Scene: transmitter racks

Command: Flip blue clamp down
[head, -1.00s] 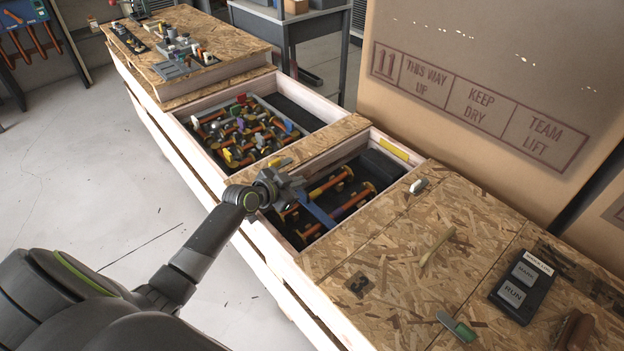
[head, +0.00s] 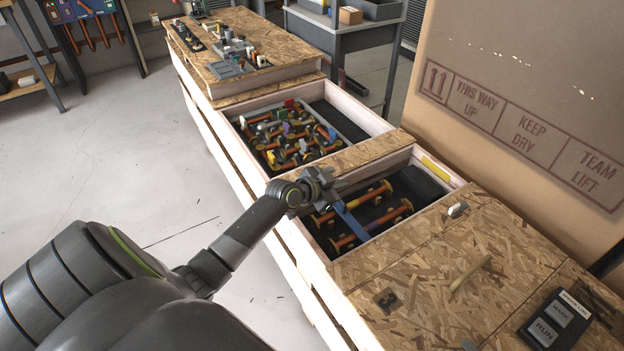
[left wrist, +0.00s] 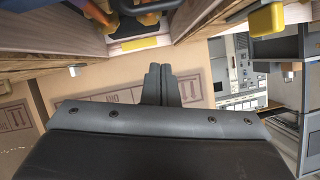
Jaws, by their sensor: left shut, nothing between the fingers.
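The blue clamp (head: 350,219) is a long blue bar in the near open bay of the wooden bench. It slants across the orange rods (head: 372,226) with yellow ends there. My left gripper (head: 334,186) is shut and empty over the left rim of that bay, by the clamp's upper end. I cannot tell whether it touches the clamp. In the left wrist view the shut fingers (left wrist: 161,84) point up the picture, and a dark blue part, perhaps the clamp (left wrist: 140,8), shows at the top edge. My right gripper is not in view.
The wooden bench (head: 408,278) has a far bay (head: 345,121) with a tray of several coloured parts. A control box marked RUN (head: 556,318) lies at the lower right. A large cardboard box (head: 520,60) stands behind. Grey floor at the left is clear.

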